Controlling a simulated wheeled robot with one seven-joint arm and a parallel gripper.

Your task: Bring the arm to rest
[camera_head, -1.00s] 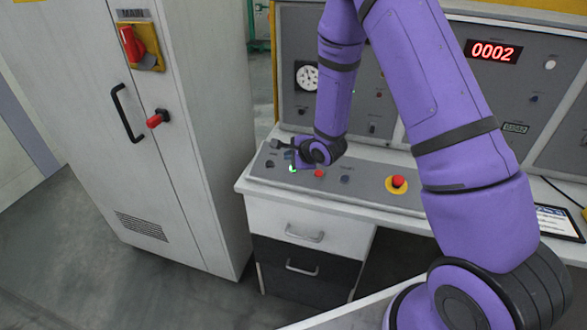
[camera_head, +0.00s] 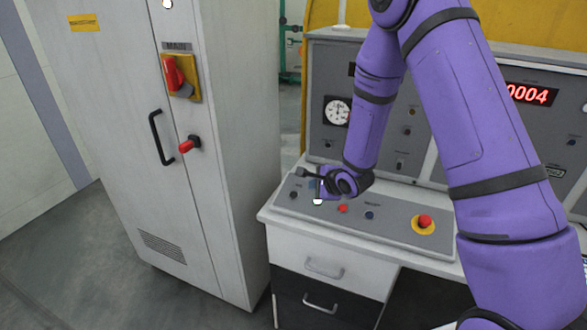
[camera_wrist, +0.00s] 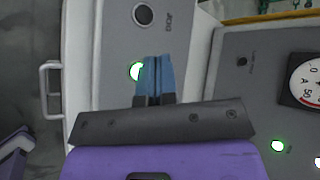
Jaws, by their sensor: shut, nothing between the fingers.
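My arm reaches down over the desk's sloped control panel (camera_head: 385,228). My gripper (camera_head: 318,188) is just above the panel's left part, by a lit white button (camera_head: 318,201). In the wrist view, my blue fingers (camera_wrist: 153,75) are together with nothing between them. The lit button (camera_wrist: 136,71), white with a green edge, shows beside the fingers and is partly hidden by them. I cannot tell whether the fingertips touch the panel. A dark knob (camera_wrist: 143,14) lies beyond the fingertips.
A tall grey cabinet (camera_head: 215,245) with a red main switch (camera_head: 172,75) stands left of the desk. A red emergency button (camera_head: 424,221) is right of my gripper. The upright panel with a gauge (camera_head: 337,111) and red display (camera_head: 530,94) stands behind. Floor at left is clear.

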